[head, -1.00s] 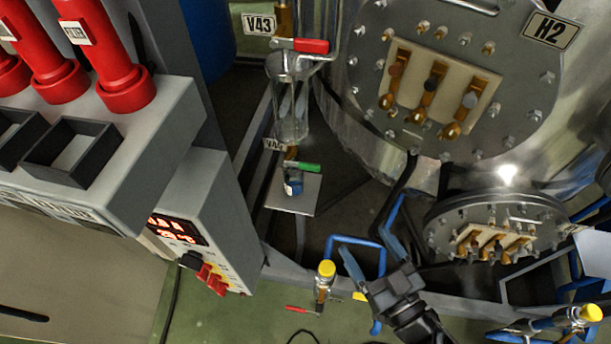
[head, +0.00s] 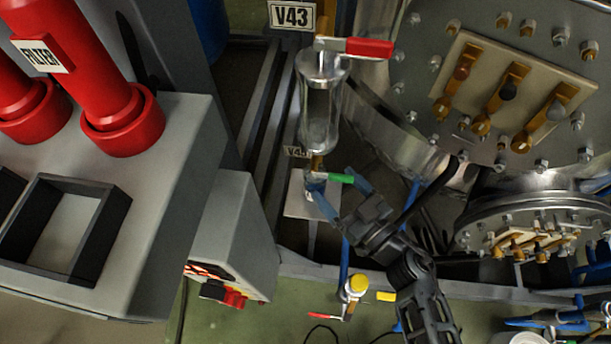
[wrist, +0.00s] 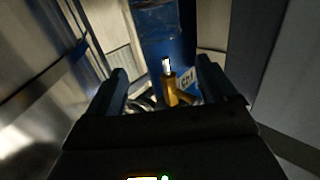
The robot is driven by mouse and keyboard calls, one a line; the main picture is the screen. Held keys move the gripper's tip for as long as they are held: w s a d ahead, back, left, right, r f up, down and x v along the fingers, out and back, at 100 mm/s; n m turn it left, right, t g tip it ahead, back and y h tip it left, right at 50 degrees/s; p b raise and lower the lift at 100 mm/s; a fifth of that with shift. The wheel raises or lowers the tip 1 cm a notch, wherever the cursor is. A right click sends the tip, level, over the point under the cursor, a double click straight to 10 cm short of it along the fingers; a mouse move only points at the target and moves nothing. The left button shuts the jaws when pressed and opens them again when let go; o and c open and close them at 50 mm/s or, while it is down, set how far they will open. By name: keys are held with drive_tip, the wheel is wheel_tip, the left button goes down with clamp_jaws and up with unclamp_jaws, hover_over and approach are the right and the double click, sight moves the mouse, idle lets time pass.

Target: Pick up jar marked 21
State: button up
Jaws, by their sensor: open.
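I cannot make out the jar there.
A glass vessel (head: 320,110) hangs above the plate, under the red-handled valve V43 (head: 367,47). The steel tank (head: 430,90) is to the right, the grey control box (head: 230,240) to the left.

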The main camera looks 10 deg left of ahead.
drive_tip(key=b, duration=0.6)
approach(309, 174)
drive_tip(key=shift+w+a+f, duration=0.25)
drive_tip(key=shift+w+a, duration=0.2)
drive_tip(key=shift+w, duration=0.35)
drive_tip(key=shift+b+x, duration=0.55)
drive_tip(key=shift+x, duration=3.3)
drive_tip(key=shift+s+a+r, duration=0.1)
drive_tip(key=shift+a, duration=0.05)
drive_tip(key=c, duration=1.3)
drive_tip(key=shift+r, duration=0.15)
drive_tip(key=shift+p+v, duration=0.95)
drive_tip(key=shift+v, duration=8)
